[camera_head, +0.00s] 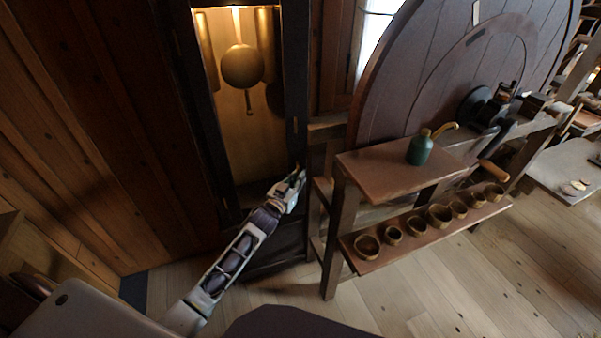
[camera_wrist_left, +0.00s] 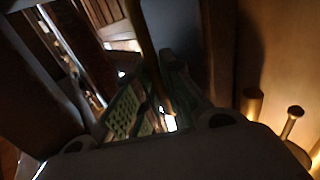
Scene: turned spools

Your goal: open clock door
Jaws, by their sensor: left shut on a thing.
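The tall dark clock (camera_head: 222,185) stands at the upper middle of the head view, its inside lit warm, with a round brass pendulum (camera_head: 242,66) hanging in it. The clock door's dark frame (camera_head: 296,90) runs down the right side of the opening. My left gripper (camera_head: 299,174) is at the lower right edge of the clock. In the left wrist view, its green-padded fingers (camera_wrist_left: 152,100) are closed around a thin brown bar (camera_wrist_left: 146,45), which looks like the door handle. My right gripper is not in view.
A wooden stand right of the clock carries a green oil can (camera_head: 420,148) on its upper shelf (camera_head: 375,170) and several small wooden bowls (camera_head: 438,215) on its lower shelf. A large wooden wheel (camera_head: 410,75) stands behind. The plank floor (camera_head: 450,285) is clear at front right.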

